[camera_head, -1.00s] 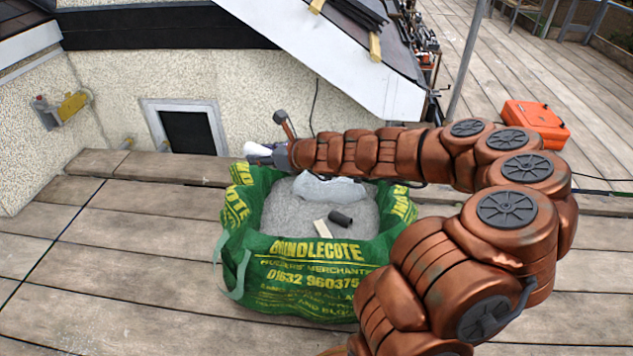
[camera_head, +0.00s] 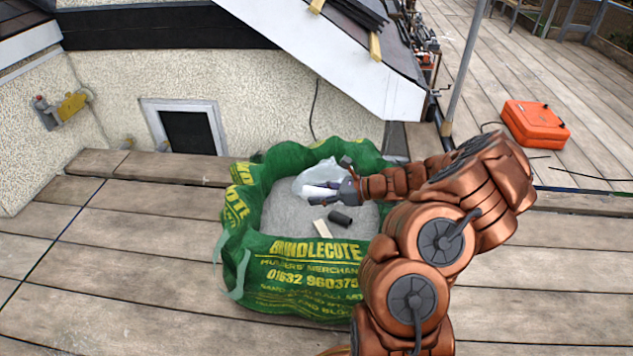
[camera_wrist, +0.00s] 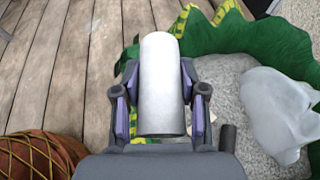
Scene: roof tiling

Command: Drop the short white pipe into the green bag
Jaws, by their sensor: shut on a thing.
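The short white pipe (camera_wrist: 160,85) is gripped lengthwise between the two fingers of my gripper (camera_wrist: 160,100) in the wrist view. In the head view the pipe (camera_head: 318,191) shows as a small white piece at the tip of my gripper (camera_head: 335,190). The green bag (camera_head: 305,262) stands open on the boards, with yellow lettering on its front. My gripper and the pipe are over the bag's opening, above its grey fill. The exact height of the pipe above the fill is hard to tell.
In the bag lie a crumpled translucent plastic sheet (camera_head: 322,174), a dark short cylinder (camera_head: 340,217) and a pale wood piece (camera_head: 324,226). An orange case (camera_head: 535,123) lies at the right. A rendered wall stands behind. Boards at the left are clear.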

